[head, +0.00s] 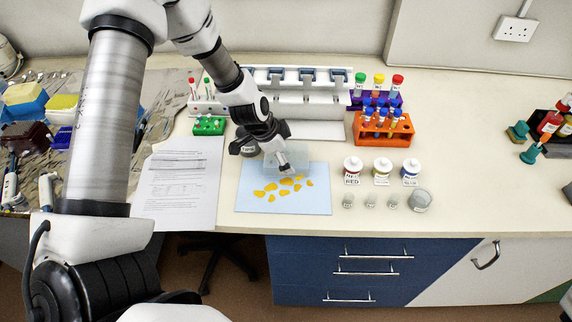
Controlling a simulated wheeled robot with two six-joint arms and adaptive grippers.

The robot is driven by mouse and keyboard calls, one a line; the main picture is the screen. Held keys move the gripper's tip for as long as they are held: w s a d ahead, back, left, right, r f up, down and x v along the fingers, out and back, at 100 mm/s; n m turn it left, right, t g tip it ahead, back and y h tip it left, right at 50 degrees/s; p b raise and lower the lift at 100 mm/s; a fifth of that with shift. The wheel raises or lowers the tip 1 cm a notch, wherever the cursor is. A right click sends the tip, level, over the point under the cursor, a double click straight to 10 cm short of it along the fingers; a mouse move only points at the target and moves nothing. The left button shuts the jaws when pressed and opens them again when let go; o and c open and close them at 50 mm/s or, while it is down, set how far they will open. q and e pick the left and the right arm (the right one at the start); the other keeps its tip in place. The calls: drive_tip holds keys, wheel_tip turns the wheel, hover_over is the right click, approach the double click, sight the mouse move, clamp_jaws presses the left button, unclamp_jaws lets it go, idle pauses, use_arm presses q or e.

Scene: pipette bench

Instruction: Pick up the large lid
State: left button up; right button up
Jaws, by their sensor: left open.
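A clear, see-through, roughly square piece (300,156) shows around my left gripper, at the back of the light blue mat (243,202); it may be the large lid, but I cannot tell for sure. My left gripper (286,171) is open and points down over the mat's back part, overlapping the clear piece. I cannot tell whether they touch. The gripper and wrist hide part of the clear piece.
Several orange-yellow pieces (285,194) lie on the mat. Bottles (382,171) and small clear jars (370,201) stand to its right. An orange tube rack (384,138) stands behind them.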

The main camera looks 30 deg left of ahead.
use_arm(q)
drive_tip(key=shift+s+r, duration=0.25)
drive_tip(key=shift+s, duration=0.15)
drive_tip(key=c, duration=0.5)
drive_tip(key=shift+w+d, duration=0.1)
drive_tip(key=shift+w, duration=0.1)
drive_tip(key=c, duration=0.7)
drive_tip(key=shift+s+f, duration=0.1)
